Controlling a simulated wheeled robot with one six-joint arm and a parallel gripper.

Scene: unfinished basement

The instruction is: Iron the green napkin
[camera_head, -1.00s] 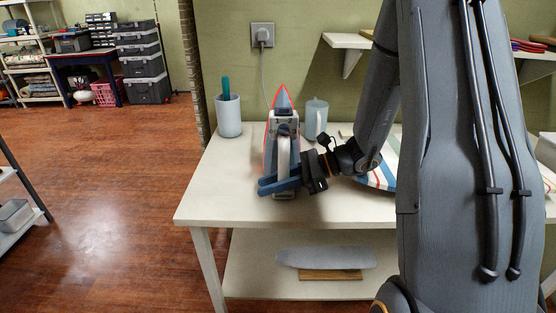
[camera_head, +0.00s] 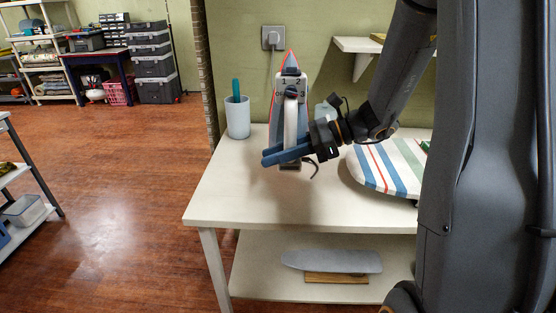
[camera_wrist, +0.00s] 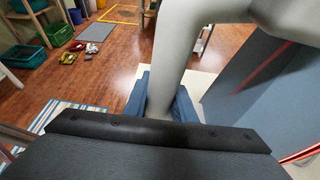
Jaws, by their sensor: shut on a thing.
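The iron (camera_head: 290,90), grey and blue with a red edge, stands nose up above the white table, apparently clear of its top. My gripper (camera_head: 287,153) has its blue fingers closed around the iron's pale handle. In the wrist view the handle (camera_wrist: 185,60) passes between the blue fingers of my gripper (camera_wrist: 160,103). The striped ironing board (camera_head: 380,168) lies on the table to the right of the iron. A small green patch, possibly the green napkin (camera_head: 425,146), shows on the board beside my arm. My arm hides the rest.
A pale cup (camera_head: 238,118) with a green-handled thing stands at the table's back left. A wall socket (camera_head: 272,38) is behind. The table's (camera_head: 225,195) front left is clear. A grey board (camera_head: 330,262) rests on the lower shelf. A wall shelf (camera_head: 357,45) juts out above.

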